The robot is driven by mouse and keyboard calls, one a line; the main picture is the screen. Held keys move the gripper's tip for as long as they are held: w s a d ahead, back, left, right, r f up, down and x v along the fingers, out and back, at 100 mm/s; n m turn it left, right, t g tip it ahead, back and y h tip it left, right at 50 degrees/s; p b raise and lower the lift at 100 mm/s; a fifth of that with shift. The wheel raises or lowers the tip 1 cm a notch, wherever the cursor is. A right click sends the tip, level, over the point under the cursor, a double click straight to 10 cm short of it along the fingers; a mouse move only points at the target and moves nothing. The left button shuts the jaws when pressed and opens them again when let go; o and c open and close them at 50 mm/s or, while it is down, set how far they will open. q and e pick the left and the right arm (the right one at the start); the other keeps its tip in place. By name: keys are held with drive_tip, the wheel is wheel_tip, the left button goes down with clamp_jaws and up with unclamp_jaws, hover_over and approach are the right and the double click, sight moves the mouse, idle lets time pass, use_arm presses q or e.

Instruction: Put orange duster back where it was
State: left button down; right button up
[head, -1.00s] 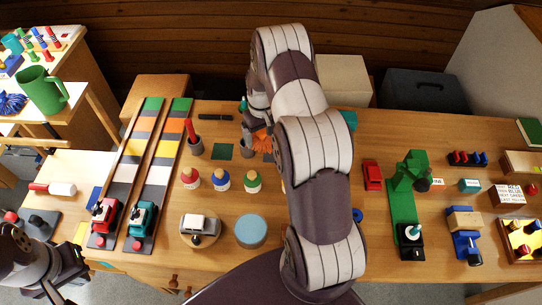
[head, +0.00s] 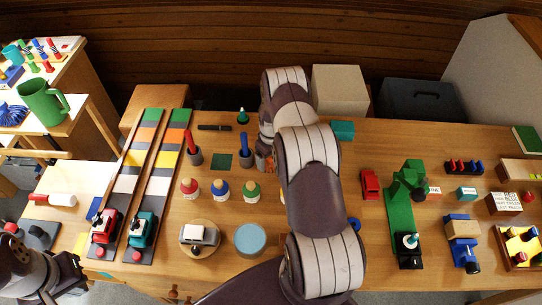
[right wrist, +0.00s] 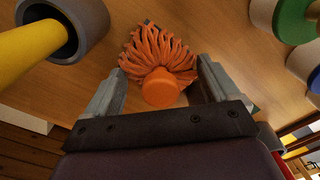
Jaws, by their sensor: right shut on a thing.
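The orange duster (right wrist: 160,60) has shaggy strands and a smooth round orange end. In the right wrist view it sits between the two fingers of my right gripper (right wrist: 158,88), which is shut on it. In the head view, only a bit of the duster (head: 262,163) shows beside my right arm, which hides most of it and the gripper. I cannot tell whether the duster touches the table. My left arm (head: 40,278) is at the lower left corner; its fingers cannot be made out.
Grey cups with a red marker (head: 194,155) and a blue marker (head: 245,157) stand nearby. A yellow marker (right wrist: 30,42) leans in a cup close to the gripper. A dark green square (head: 221,161) lies between cups. Peg figures (head: 221,191) stand in front.

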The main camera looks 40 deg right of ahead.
drive_tip(key=shift+f, duration=0.15)
drive_tip(key=o, duration=0.7)
